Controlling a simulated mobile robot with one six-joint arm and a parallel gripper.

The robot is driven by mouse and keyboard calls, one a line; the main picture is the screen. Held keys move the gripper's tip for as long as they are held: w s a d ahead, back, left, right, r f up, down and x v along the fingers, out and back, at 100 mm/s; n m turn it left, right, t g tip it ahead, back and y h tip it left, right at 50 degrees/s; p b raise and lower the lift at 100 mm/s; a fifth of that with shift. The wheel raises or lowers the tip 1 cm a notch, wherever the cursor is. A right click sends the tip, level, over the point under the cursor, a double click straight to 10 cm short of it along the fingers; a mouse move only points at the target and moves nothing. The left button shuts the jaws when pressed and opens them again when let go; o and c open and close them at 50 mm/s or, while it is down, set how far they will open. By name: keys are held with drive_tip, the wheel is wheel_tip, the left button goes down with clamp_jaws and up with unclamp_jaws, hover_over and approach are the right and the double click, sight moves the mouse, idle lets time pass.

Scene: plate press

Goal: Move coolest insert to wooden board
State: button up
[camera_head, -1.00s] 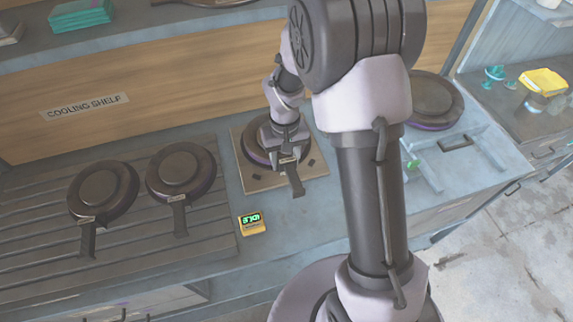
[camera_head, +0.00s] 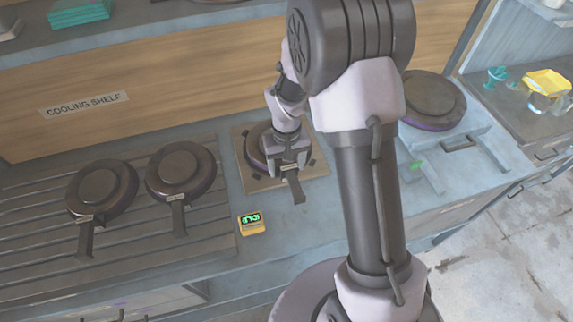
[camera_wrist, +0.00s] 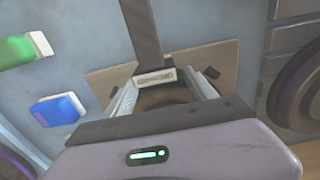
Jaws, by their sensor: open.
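A round dark insert (camera_head: 254,150) with a purple rim lies on the wooden board (camera_head: 318,160), its handle (camera_head: 296,190) pointing to the front. My gripper (camera_head: 289,170) is low over it, where the handle starts. In the wrist view my gripper (camera_wrist: 164,92) is open, a finger on each side of the labelled handle base (camera_wrist: 155,76); I see no firm contact. Two more inserts, a left one (camera_head: 100,187) and a right one (camera_head: 182,170), lie on the ribbed cooling shelf (camera_head: 40,250). Their labels are too small to read.
A yellow reader (camera_head: 252,224) with green digits stands in front of the board. Another dark round plate (camera_head: 432,100) sits at the right, behind my arm. A green block (camera_wrist: 18,50) and a blue block (camera_wrist: 58,110) show in the wrist view.

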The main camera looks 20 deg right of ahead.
wheel_tip(320, 180, up, 18)
drive_tip(key=s+t+p, duration=0.1)
drive_tip(key=s+p, duration=0.1)
drive_tip(key=p, duration=0.1)
drive_tip(key=s+a+r+m+t+y, duration=0.1)
drive_tip(key=s+a+r+m+t, duration=0.1)
drive_tip(key=s+r, duration=0.4)
drive_tip(key=s+a+r+m+t+y, duration=0.1)
drive_tip(key=s+r, duration=0.5)
drive_tip(key=s, duration=0.6)
drive_tip(key=shift+s+a+r+m+t, duration=0.2)
drive_tip(key=shift+a+m+t, duration=0.25)
drive_tip(key=shift+m+t, duration=0.35)
drive_tip(key=shift+r, duration=0.1)
wheel_tip(320, 180, down, 8)
drive_tip(key=b, duration=0.8)
drive_tip(key=shift+f, duration=0.2)
